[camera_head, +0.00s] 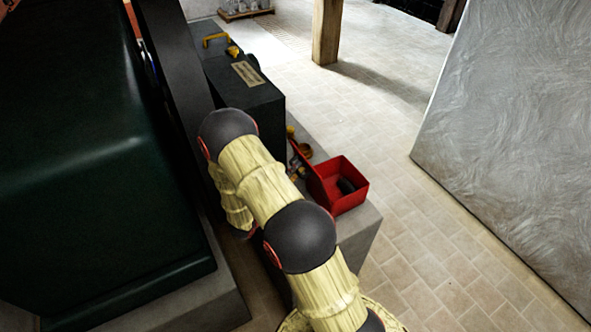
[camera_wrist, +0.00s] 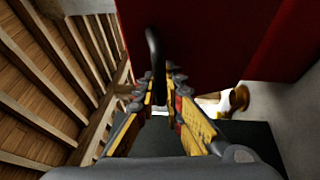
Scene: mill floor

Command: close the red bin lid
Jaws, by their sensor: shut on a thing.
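The red bin (camera_head: 352,204) stands open on a grey ledge, with a dark object (camera_head: 346,186) inside it. Its red lid (camera_head: 301,156) is raised at the bin's left side, seen nearly edge-on. In the wrist view the lid (camera_wrist: 225,35) fills the upper middle, with a black curved handle (camera_wrist: 153,55) on its face. My gripper (camera_wrist: 160,84) is shut on this handle, its yellow fingers close to the lid. In the head view my gripper (camera_head: 296,171) shows only in part beside the lid, mostly hidden by my arm.
The grey ledge (camera_head: 362,224) carries the bin. A dark box with a label (camera_head: 249,74) stands behind my arm, and a large dark green machine (camera_head: 90,150) fills the left. A small brass-coloured item (camera_head: 304,150) lies behind the lid. Tiled floor to the right is open, up to a grey wall (camera_head: 520,120).

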